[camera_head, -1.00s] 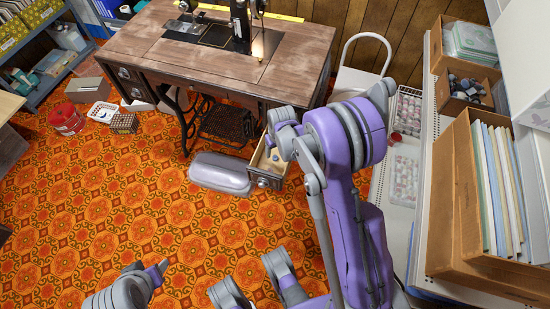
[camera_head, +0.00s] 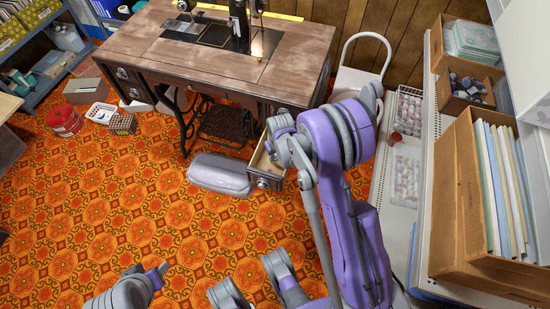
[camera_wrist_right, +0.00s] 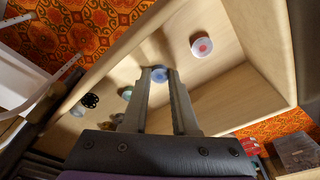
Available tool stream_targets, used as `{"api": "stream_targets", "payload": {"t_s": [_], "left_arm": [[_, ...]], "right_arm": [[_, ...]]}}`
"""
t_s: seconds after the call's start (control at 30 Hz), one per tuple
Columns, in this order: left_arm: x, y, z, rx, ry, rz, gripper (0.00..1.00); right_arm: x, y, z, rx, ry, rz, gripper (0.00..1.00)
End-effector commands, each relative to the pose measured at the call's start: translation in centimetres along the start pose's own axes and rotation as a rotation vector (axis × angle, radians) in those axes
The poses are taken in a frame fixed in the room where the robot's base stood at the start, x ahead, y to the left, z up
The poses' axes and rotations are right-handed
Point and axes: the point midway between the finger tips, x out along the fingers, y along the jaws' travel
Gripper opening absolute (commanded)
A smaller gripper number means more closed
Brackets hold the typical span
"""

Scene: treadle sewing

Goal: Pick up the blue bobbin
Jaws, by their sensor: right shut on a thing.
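The blue bobbin (camera_wrist_right: 159,75) is between the fingertips of my right gripper (camera_wrist_right: 161,72), over the pale wooden drawer floor (camera_wrist_right: 215,95) in the right wrist view. The right gripper is shut on it. I cannot tell whether the bobbin touches the floor. In the head view my right arm reaches down to the pulled-out drawer (camera_head: 267,182) of the sewing table and covers much of its inside. My left gripper (camera_head: 160,272) is at the bottom left of the head view, over the carpet and away from the drawer; its opening is unclear.
A red-and-white bobbin (camera_wrist_right: 201,46), a black one (camera_wrist_right: 90,100) and a green one (camera_wrist_right: 126,93) also lie in the drawer. The drawer walls rise around the gripper. A grey rounded case (camera_head: 220,174) is beside the drawer. Carpet on the left is largely free.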

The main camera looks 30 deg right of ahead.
Motion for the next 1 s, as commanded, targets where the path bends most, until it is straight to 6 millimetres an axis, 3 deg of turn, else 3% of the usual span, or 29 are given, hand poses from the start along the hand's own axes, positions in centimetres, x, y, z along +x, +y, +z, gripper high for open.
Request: {"api": "stream_targets", "payload": {"t_s": [0.27, 0.7, 1.0], "left_arm": [[-0.2, 0.0, -0.1, 0.000, 0.001, 0.000, 0.50], [-2.3, 0.0, -0.8, 0.000, 0.009, 0.000, 0.50], [-2.6, 0.0, -0.9, 0.000, 0.010, 0.000, 0.50]], "right_arm": [[-0.6, 0.0, -0.1, 0.000, 0.000, 0.000, 0.00], [-8.5, 0.0, -1.3, 0.000, 0.001, 0.000, 0.00], [-9.9, 0.0, -1.5, 0.000, 0.000, 0.000, 0.00]]}}
